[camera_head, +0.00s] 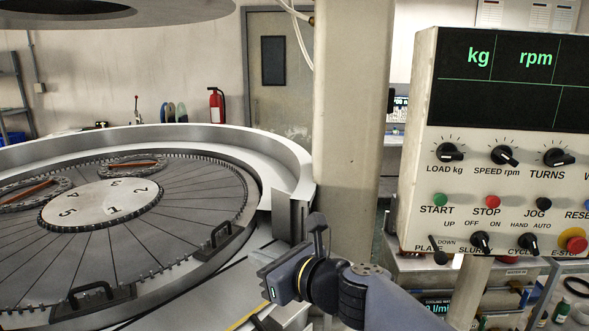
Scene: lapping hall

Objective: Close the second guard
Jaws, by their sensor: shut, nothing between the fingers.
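A large round lapping machine (60,243) fills the left, with slotted dark plate and a numbered centre disc (105,203). A pale curved metal wall (283,160) stands around its back and right. No part is marked as the second guard, so I cannot tell which piece it is. Two black handles sit at the near rim, one at the front left (92,296) and one further right (217,236). My gripper (266,283) is shut and empty, beside the machine's right front edge, right of both handles. Its fingertips are hard to make out.
A control panel (500,230) with knobs and buttons stands close at the right. A pale column (350,110) rises behind my arm. A round dark-centred plate (75,8) hangs over the machine. A red extinguisher (216,105) and a door (275,75) are at the back.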

